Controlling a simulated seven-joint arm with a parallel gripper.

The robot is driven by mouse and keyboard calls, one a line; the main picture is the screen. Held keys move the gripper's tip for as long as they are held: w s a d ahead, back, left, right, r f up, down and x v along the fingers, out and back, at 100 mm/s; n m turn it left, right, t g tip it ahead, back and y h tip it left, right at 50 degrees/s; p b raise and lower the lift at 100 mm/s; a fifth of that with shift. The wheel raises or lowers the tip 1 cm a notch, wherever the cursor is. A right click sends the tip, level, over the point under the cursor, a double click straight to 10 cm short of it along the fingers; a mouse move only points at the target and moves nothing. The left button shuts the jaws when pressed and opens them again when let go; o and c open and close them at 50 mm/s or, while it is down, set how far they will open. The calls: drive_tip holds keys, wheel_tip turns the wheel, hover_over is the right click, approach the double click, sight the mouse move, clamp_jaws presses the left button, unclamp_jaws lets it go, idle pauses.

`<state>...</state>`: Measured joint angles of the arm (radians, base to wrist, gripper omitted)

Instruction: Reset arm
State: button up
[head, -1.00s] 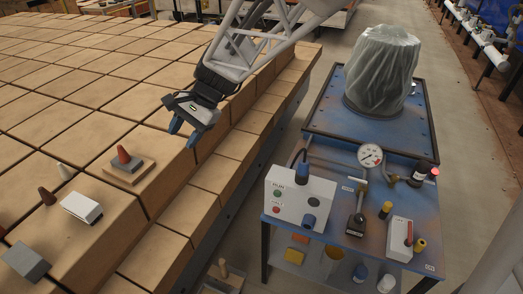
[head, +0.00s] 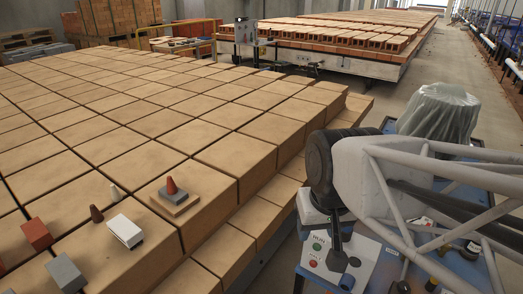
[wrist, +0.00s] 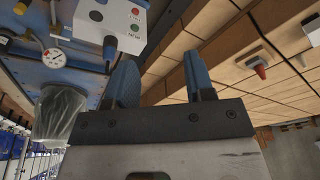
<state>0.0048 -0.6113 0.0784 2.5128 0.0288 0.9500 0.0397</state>
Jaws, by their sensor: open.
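My gripper shows in the wrist view (wrist: 160,85), with its two blue fingers apart and nothing between them. In the head view my arm fills the right side and the gripper's fingers are hidden. In the wrist view the gripper points toward the gap between the control cart and the brick stack, clear of both.
A red cone (head: 171,186) stands on a small block on the stack. A white block (head: 124,231), grey block (head: 66,273) and red block (head: 37,234) lie nearby. The blue cart's control box (wrist: 112,22), gauge (wrist: 54,57) and wrapped object (head: 440,112) stand at right.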

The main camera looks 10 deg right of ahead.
drive_tip(key=shift+s+d, duration=0.35)
drive_tip(key=shift+s, duration=0.2)
